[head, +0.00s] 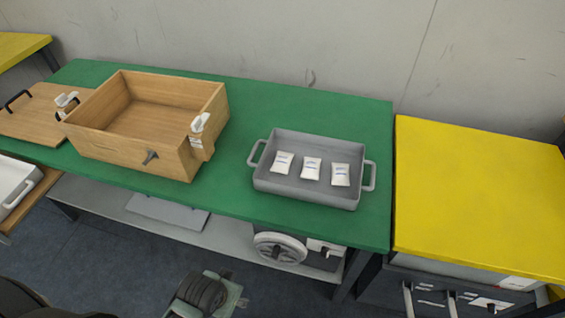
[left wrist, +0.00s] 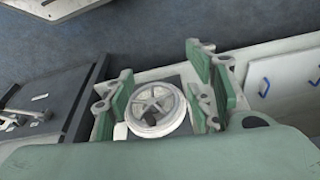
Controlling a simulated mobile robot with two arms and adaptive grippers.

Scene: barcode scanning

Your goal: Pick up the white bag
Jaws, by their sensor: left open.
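Three small white bags with printed labels lie side by side in the grey tray (head: 310,192) on the green table: a left bag (head: 283,162), a middle bag (head: 311,168) and a right bag (head: 340,175). My left gripper (left wrist: 155,100) shows in the left wrist view with its green fingers spread wide apart and nothing held between them. Behind the fingers is the wheel under the table, and no bag shows in that view. My right gripper is in neither view.
A wooden board (head: 35,112) lies at far left. A yellow cabinet top (head: 480,195) adjoins the green table (head: 280,108) at right. A spoked wheel (head: 280,249) sits below the table.

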